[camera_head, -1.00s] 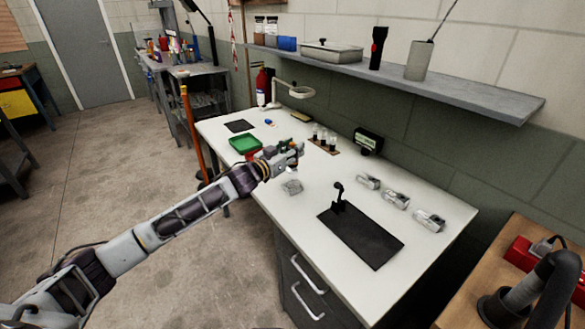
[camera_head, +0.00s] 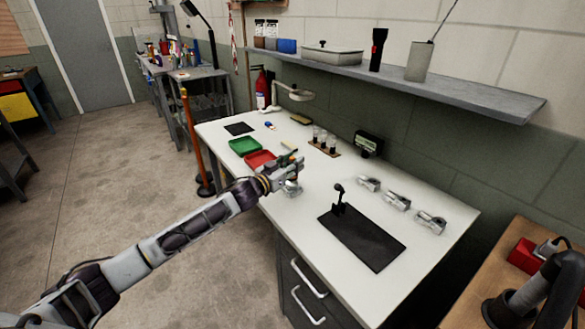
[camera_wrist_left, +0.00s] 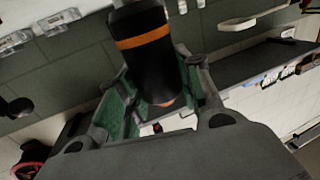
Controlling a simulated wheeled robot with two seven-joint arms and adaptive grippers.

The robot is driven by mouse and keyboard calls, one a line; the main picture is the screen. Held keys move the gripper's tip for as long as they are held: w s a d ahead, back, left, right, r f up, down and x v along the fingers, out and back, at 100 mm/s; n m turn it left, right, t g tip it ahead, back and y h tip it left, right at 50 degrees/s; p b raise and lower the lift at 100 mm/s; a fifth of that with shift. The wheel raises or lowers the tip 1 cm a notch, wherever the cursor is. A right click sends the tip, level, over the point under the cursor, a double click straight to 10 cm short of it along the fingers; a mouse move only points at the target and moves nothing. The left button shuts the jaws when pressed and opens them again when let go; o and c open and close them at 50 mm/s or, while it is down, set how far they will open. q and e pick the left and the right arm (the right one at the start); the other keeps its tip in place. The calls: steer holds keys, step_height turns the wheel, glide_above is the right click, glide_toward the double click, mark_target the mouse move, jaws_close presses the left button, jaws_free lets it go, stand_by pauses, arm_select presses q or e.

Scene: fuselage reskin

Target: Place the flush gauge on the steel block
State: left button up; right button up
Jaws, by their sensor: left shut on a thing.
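The flush gauge, a black cylinder with an orange band (camera_wrist_left: 147,62), sits between the fingers of my left gripper (camera_wrist_left: 158,88) in the left wrist view. My left gripper (camera_head: 292,166) is shut on it, and its fingers show green inner faces. In the head view the gripper is over the table's left front part, and the gauge is hard to make out there. The small grey steel block (camera_head: 292,188) lies on the white table just below the gripper, partly covered by it. I cannot tell the exact gap between them.
A red tray (camera_head: 258,161) and a green tray (camera_head: 244,146) lie left of the gripper. A black mat (camera_head: 362,238) with a small black stand and several metal parts (camera_head: 397,201) lie to the right. A rack with small bottles (camera_head: 324,146) is behind. A shelf (camera_head: 440,84) overhangs the back.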

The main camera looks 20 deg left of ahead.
arm_select(q)
steer(key=shift+f, duration=0.55)
steer(key=shift+f, duration=0.15)
steer(key=o, duration=1.2)
steer(key=shift+o, duration=0.2)
steer(key=v, duration=1.2)
stand_by(0.7)
